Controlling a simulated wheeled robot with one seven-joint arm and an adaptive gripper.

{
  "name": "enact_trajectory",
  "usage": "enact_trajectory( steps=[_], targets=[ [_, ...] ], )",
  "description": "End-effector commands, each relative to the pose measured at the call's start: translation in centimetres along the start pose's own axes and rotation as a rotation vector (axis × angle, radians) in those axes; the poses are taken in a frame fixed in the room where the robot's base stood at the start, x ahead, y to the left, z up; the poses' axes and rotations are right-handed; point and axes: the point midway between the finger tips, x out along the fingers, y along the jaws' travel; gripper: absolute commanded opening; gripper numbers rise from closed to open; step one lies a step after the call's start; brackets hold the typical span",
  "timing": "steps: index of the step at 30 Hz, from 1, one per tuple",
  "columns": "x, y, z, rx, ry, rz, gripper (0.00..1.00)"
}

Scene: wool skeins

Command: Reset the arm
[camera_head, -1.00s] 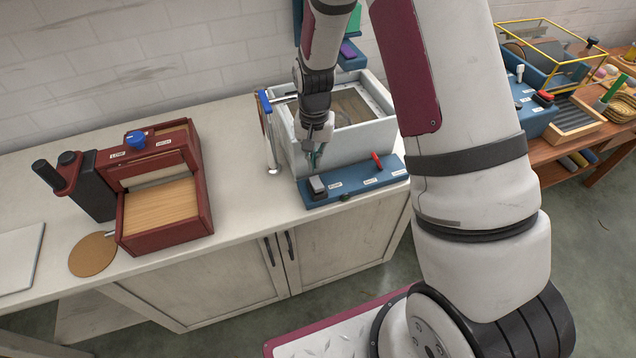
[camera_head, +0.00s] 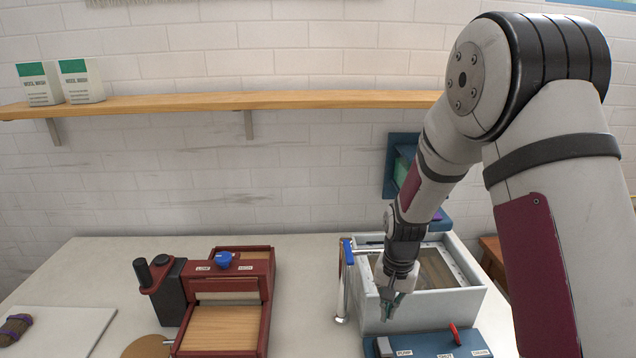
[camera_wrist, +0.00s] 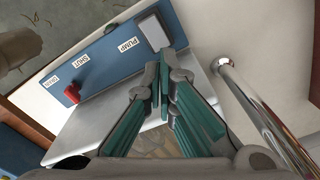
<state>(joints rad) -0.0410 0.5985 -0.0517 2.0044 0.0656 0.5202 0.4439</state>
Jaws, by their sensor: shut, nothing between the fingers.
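My gripper (camera_head: 389,307) hangs with its fingertips down at the front of the grey basin (camera_head: 474,303), above the blue control panel (camera_head: 428,345). In the wrist view my gripper (camera_wrist: 163,100) has its green-padded fingers together with nothing between them. The wrist view shows the panel's grey button (camera_wrist: 153,32) beside the PUMP label, close to the fingertips. The red lever (camera_wrist: 72,93) on the panel stands further off. My arm is bent, reaching down from the right in the head view.
A dark red box (camera_head: 225,325) with a blue knob stands left of the basin. A chrome bar (camera_wrist: 262,112) runs close to my gripper on the right. A wooden shelf (camera_head: 180,104) with two white packets (camera_head: 80,82) spans the wall.

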Motion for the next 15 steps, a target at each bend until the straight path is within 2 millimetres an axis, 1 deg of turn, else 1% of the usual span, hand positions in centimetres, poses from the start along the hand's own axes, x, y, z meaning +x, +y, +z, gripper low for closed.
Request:
enact_trajectory(
  steps=[1,5,6,8,9,11,12,15],
  targets=[
    [-2.1,0.0,0.1,-0.015,0.020,-0.014,0.00],
    [-7.5,0.4,1.1,-0.067,0.064,-0.043,0.00],
    [-9.2,0.6,1.6,-0.085,0.078,-0.051,0.00],
    [-11.5,1.0,2.4,-0.110,0.099,-0.063,0.00],
    [-13.0,1.3,3.0,-0.129,0.114,-0.070,0.00],
    [-15.1,1.8,3.9,-0.155,0.136,-0.080,0.00],
    [-16.4,2.2,4.6,-0.172,0.151,-0.086,0.00],
    [-19.5,3.2,6.4,-0.216,0.190,-0.099,0.00]
  ],
)
